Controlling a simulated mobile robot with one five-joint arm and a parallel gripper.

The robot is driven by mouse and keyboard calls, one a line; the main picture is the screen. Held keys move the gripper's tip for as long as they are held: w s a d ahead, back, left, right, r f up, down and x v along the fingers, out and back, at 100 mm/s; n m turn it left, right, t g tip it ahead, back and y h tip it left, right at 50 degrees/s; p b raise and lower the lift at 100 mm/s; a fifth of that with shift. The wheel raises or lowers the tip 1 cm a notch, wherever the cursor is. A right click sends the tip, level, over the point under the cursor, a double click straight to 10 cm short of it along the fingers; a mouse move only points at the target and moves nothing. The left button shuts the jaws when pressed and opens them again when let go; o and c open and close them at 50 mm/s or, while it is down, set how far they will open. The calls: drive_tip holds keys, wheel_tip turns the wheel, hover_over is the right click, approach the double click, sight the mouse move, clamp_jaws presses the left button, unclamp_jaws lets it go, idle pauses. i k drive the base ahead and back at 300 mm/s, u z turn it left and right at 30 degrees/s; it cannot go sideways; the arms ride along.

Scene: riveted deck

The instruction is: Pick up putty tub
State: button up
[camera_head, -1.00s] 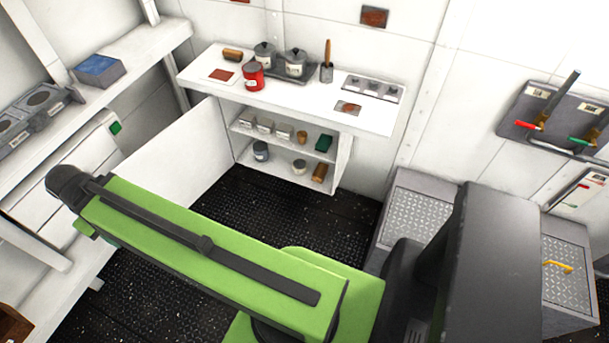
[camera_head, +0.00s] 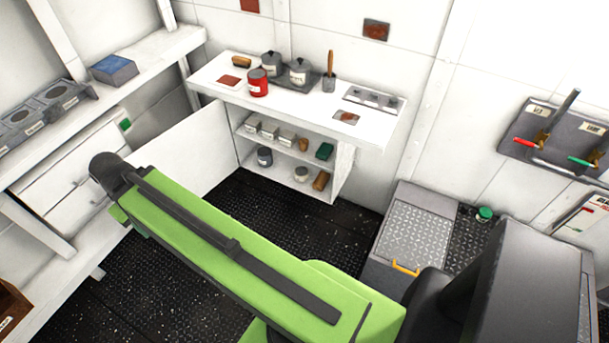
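No label is readable enough to name the putty tub for certain. A dark-lidded grey tub (camera_head: 265,156) stands on the lower shelf of the open cabinet under the counter. A small pale tub (camera_head: 301,174) stands to its right on the same shelf. On the counter are two lidded grey pots, a left pot (camera_head: 271,64) and a right pot (camera_head: 299,71), and a red can (camera_head: 258,83). My green arm crosses the foreground, its dark joint at the left. My gripper is out of view, so its state is hidden.
The white counter (camera_head: 372,129) also holds a brush in a cup (camera_head: 329,76). The open cabinet door (camera_head: 183,152) stands to the left of the shelves. A plated box (camera_head: 414,236) with a yellow handle is at the right. Dark floor (camera_head: 290,222) before the cabinet looks clear.

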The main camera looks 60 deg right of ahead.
sight(302, 173)
drive_tip(key=i, duration=0.85)
drive_tip(key=u, duration=0.05)
